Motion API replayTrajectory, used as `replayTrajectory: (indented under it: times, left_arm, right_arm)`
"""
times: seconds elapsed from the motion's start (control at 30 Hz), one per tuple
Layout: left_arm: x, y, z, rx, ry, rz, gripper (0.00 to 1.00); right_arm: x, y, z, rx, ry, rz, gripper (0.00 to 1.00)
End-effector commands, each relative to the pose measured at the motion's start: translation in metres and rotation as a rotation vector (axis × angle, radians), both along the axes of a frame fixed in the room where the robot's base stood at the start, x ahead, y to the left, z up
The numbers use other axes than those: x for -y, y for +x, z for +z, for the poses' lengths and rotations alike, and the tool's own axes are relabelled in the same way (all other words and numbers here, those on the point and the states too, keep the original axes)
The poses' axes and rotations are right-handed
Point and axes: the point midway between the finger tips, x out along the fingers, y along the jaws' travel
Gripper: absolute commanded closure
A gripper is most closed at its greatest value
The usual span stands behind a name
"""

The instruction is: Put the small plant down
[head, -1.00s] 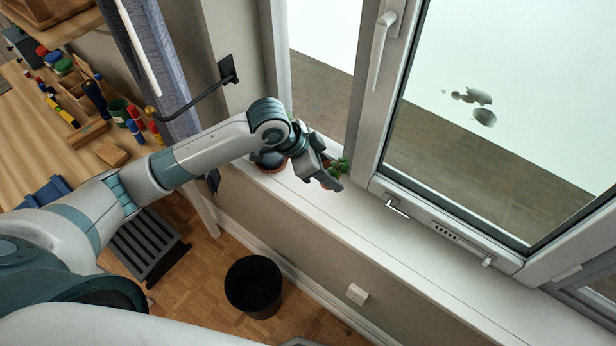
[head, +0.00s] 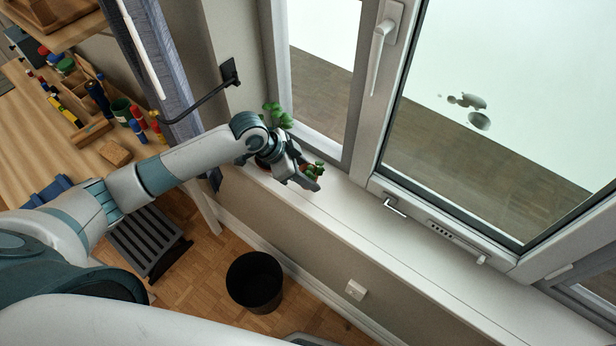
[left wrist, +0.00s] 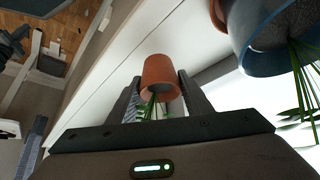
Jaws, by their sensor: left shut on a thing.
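The small plant (head: 316,168) is at my left gripper (head: 308,181), over the left part of the white windowsill (head: 400,239). In the left wrist view its terracotta pot (left wrist: 160,72) sits between the two fingers of my left gripper (left wrist: 160,92), which is shut on it. Its green leaves point toward the palm in that view. I cannot tell whether the pot touches the sill. My right gripper is not in view.
A larger plant (head: 278,114) stands close behind my left wrist; its blue pot (left wrist: 268,62) is right beside the gripper. The window frame (head: 365,110) borders the sill. The sill is clear to the right. A black bin (head: 255,284) stands below.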

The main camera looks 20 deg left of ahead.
Motion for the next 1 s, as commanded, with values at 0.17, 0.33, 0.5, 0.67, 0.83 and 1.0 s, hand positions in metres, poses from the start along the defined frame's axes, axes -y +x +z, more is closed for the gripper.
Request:
replayTrajectory:
  times: [0.17,0.33,0.5,0.67,0.83,1.0]
  left_arm:
    - [0.000,0.000,-0.018,-0.001,0.000,0.002,0.81]
    - [0.000,0.000,-0.022,0.002,0.000,0.000,0.81]
    - [0.000,0.000,-0.023,0.001,0.000,0.001,0.81]
    - [0.000,0.000,-0.025,0.000,0.000,0.000,0.43]
    - [0.000,0.000,-0.025,0.000,0.000,0.000,0.36]
    - [0.000,0.000,-0.024,0.000,0.000,0.000,0.36]
  right_arm:
    - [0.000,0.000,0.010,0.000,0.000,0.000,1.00]
    - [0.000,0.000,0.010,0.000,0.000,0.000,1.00]
    - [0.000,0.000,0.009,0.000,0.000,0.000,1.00]
    - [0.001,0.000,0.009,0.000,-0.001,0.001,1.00]
    - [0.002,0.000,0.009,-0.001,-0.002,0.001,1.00]
    - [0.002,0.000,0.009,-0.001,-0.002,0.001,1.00]
